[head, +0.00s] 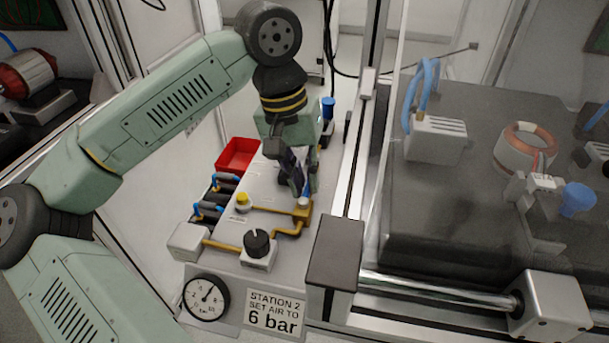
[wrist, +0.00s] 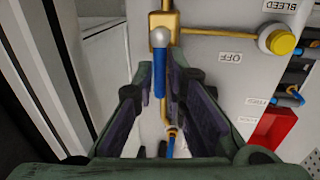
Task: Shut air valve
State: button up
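The air valve's blue lever (wrist: 160,78) has a silver pivot (wrist: 160,37) on a brass pipe fitting (wrist: 168,20) and lies along the pipe's line, pointing toward my gripper in the wrist view. In the head view the lever (head: 306,188) shows partly beside my gripper (head: 296,180). My gripper also shows in the wrist view (wrist: 161,85), its two fingers apart on either side of the lever, with gaps visible. An "OFF" label (wrist: 230,57) sits on the panel to the right of the lever. Contact with the lever cannot be made out.
A yellow bleed button (head: 242,198), a black knob (head: 257,241) and a gauge (head: 207,297) are on the panel. A red bin (head: 237,154) is behind left. A frame rail (head: 352,180) stands close on the right.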

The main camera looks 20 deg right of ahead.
grip_shut()
jog(key=n+b, duration=0.1)
jog(key=a+n+b, duration=0.1)
jog(key=n+b, duration=0.1)
jog(key=shift+w+f+t, duration=0.15)
jog(key=shift+t, duration=0.15)
jog(key=n+b, duration=0.1)
jog(key=n, duration=0.2)
jog(key=a+n+t+b, duration=0.1)
jog(key=n, duration=0.1)
jog(key=shift+a+n+b, duration=0.2)
jog(key=shift+n+b, duration=0.1)
jog(key=shift+n, duration=0.1)
jog(key=n, duration=0.1)
jog(key=n+b, duration=0.1)
jog(key=n, duration=0.1)
jog(key=a+n, duration=0.1)
jog(key=shift+s+n+t, duration=0.3)
jog(key=shift+s+t, duration=0.1)
jog(key=shift+s+a+n+t+y+b, duration=0.2)
jog(key=shift+s+n+b, duration=0.1)
jog(key=shift+n, duration=0.8)
jog(key=shift+s+a+n+t+y+b, duration=0.1)
jog(key=shift+s+a+n+b, duration=0.15)
jog(key=shift+n, duration=0.85)
